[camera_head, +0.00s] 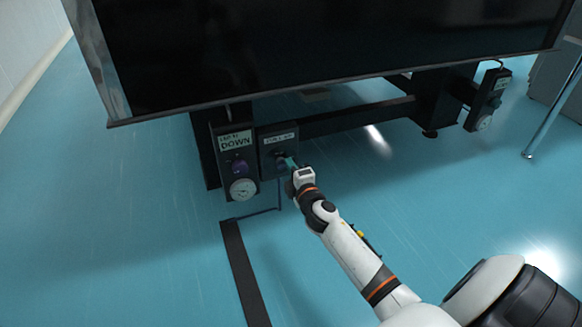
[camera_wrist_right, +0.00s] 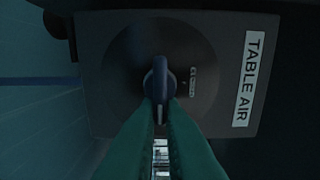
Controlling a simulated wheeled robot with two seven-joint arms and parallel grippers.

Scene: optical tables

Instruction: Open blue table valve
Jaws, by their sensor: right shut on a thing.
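The blue valve handle (camera_wrist_right: 159,82) sits on a dark round plate on the valve panel (camera_wrist_right: 120,115), beside a white label reading TABLE AIR. In the right wrist view the two green fingers of my right gripper (camera_wrist_right: 159,108) are closed on the handle from either side. In the head view my right gripper (camera_head: 290,163) reaches the small dark panel (camera_head: 268,148) under the table edge, and the gripper mostly hides the handle there. My left gripper is not in view.
To the left stands another dark panel (camera_head: 227,176) with a DOWN label and a round gauge (camera_head: 243,189). The dark table (camera_head: 330,45) overhangs both panels. A further gauge unit (camera_head: 488,100) hangs at the right. The blue floor (camera_head: 140,240) is mostly open, with a dark strip (camera_head: 244,270) on it.

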